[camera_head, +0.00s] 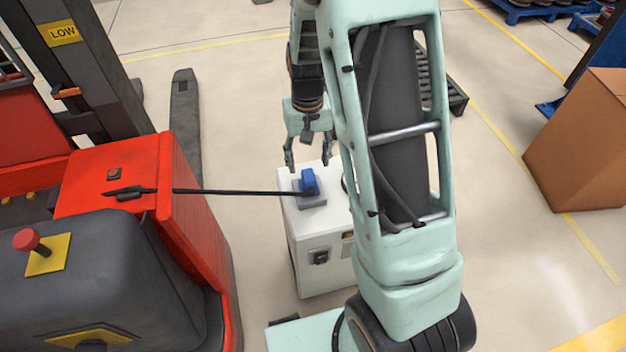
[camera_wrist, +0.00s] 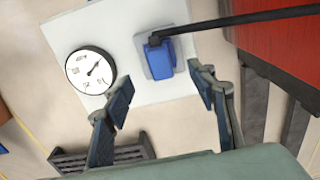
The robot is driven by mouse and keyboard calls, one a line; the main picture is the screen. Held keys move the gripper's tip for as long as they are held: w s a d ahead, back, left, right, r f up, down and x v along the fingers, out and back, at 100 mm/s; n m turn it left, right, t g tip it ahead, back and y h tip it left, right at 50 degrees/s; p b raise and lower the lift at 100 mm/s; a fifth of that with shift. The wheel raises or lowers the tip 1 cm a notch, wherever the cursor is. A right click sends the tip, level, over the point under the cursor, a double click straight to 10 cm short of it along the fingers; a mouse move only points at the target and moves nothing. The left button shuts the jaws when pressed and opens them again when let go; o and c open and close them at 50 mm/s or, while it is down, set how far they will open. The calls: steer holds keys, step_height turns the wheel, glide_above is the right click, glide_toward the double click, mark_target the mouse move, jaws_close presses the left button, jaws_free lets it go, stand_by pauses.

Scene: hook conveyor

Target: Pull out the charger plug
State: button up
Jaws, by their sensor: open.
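The blue charger plug (camera_head: 308,181) sits in a grey socket plate (camera_head: 312,200) on top of a white charger box (camera_head: 335,222). A black cable (camera_head: 235,192) runs from it to the red forklift. In the wrist view the plug (camera_wrist: 159,55) lies between and beyond my finger tips. My gripper (camera_head: 308,165) is open and empty, close to the plug on its far side in the head view. It also shows in the wrist view (camera_wrist: 160,95), with its fingers spread wide. I see no contact between fingers and plug.
A red forklift (camera_head: 190,215) stands close on the left, with a fork (camera_head: 185,125) on the floor. A round gauge (camera_wrist: 90,71) is on the box top. A cardboard box (camera_head: 585,145) stands at right. A dark pallet (camera_head: 455,98) lies behind my arm.

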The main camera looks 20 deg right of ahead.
mark_target(308, 175)
steer(key=shift+s, duration=0.1)
step_height(308, 175, down, 9)
steer(key=b, duration=0.6)
steer(key=shift+b, duration=0.35)
steer(key=shift+c, duration=0.3)
stand_by(0.8)
jaws_close()
steer(key=shift+r, duration=0.1)
steer(key=shift+r+p, duration=2.55)
steer(key=shift+r, duration=0.45)
